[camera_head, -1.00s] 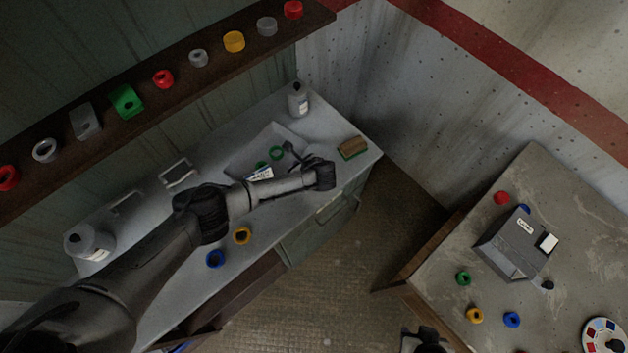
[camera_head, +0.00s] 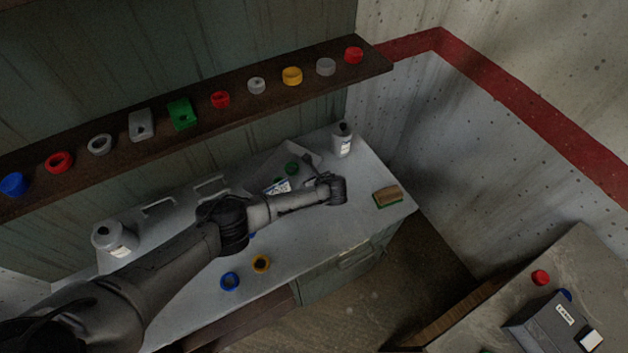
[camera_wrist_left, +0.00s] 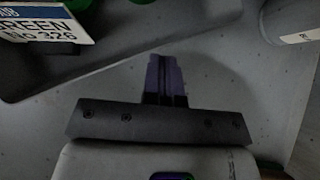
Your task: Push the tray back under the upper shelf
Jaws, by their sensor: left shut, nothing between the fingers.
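The grey tray (camera_head: 262,165) lies on the bench below the brown upper shelf (camera_head: 205,122). Green rings (camera_head: 292,168) are in it, and a white label (camera_head: 277,187) is on its front. In the left wrist view the tray's dark wall (camera_wrist_left: 120,62) runs across the top, with the label reading "GREEN No 326" (camera_wrist_left: 40,22). My left gripper (camera_head: 312,180) is shut and empty, low over the bench in front of the tray. In the left wrist view its fingertips (camera_wrist_left: 165,72) are close to the tray wall; I cannot tell whether they touch. My forearm hides part of the bench.
A brown and green block (camera_head: 387,196) lies right of the gripper. Blue (camera_head: 229,281) and yellow (camera_head: 261,264) rings lie near the front edge. A second table (camera_head: 480,325) is at lower right.

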